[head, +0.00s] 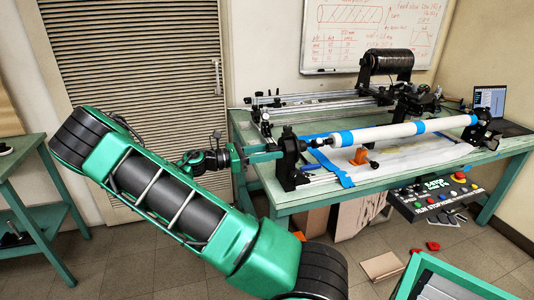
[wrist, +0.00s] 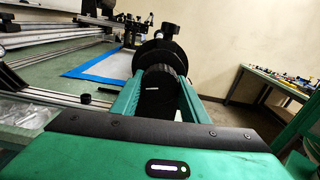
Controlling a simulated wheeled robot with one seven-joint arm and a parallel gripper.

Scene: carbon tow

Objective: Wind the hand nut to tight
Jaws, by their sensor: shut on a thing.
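The hand nut (wrist: 160,97) is a dark, ribbed round knob with a small white mark on its face. It sits at the near end of the winder, in front of a larger black disc (wrist: 150,57) on the same axis. My gripper (wrist: 160,105) has one green finger on each side of the nut and is shut on it. In the head view my gripper (head: 272,152) reaches the left end of the winder at the black end stand (head: 287,165); the nut is hidden there. A white tube with blue bands (head: 385,133) lies level along the axis.
The green bench (head: 290,200) carries rails, a dark spool (head: 388,62) and an orange part (head: 360,156) on white sheeting. A control box with an E-stop (head: 440,196) hangs at the front edge. A laptop (head: 490,98) stands at the right. Floor at left is clear.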

